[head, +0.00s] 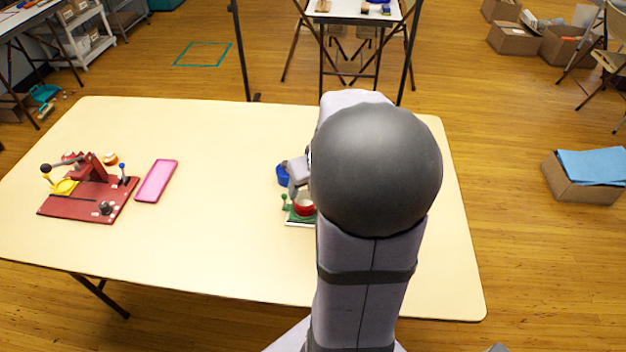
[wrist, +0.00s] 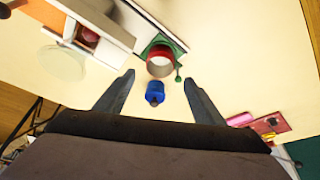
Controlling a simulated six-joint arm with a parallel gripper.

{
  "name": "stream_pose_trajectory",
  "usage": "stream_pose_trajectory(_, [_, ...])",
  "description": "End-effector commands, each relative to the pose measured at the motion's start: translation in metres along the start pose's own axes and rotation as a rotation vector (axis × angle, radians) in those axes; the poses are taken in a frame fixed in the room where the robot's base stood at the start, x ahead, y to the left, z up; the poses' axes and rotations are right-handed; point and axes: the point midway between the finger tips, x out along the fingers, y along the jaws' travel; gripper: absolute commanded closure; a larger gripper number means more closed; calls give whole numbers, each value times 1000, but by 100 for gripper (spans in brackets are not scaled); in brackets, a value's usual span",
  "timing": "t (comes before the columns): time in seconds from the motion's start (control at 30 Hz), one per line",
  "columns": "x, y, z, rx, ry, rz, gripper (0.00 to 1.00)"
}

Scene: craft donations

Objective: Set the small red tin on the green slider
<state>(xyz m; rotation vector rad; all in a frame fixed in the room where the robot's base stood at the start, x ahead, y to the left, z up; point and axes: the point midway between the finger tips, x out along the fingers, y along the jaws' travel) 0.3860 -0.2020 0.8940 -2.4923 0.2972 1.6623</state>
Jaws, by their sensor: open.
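The small red tin (head: 304,207) appears to stand on the green slider (head: 291,217), partly hidden by my arm in the head view. In the wrist view the round tin (wrist: 159,52), red with a pale face, overlaps the green slider (wrist: 178,45), whose green knob sticks out beside it. My gripper (wrist: 160,84) is open, its fingers spread apart with nothing held between them. The tin lies beyond the fingertips, apart from both. In the head view my gripper (head: 297,172) is mostly hidden behind my arm.
A blue object (wrist: 155,93) shows between the fingers in the wrist view; it is left of my gripper in the head view (head: 283,176). A pink tray (head: 156,181) and a red board with a lever (head: 80,203) are at left. The table's middle is clear.

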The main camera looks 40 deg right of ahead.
Motion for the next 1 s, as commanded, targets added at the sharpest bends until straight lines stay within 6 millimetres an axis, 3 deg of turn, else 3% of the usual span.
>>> stream_pose_trajectory(0.2, [-21,0,0,0,1,1,37])
stream_pose_trajectory(0.5, [-24,-8,3,-8,-12,-9,37])
stream_pose_trajectory(0.67, [-16,-50,21,-46,-77,-49,37])
stream_pose_trajectory(0.8, [-11,-103,57,-103,-177,-84,37])
stream_pose_trajectory(1.0, [-12,-154,116,-188,-313,-81,37])
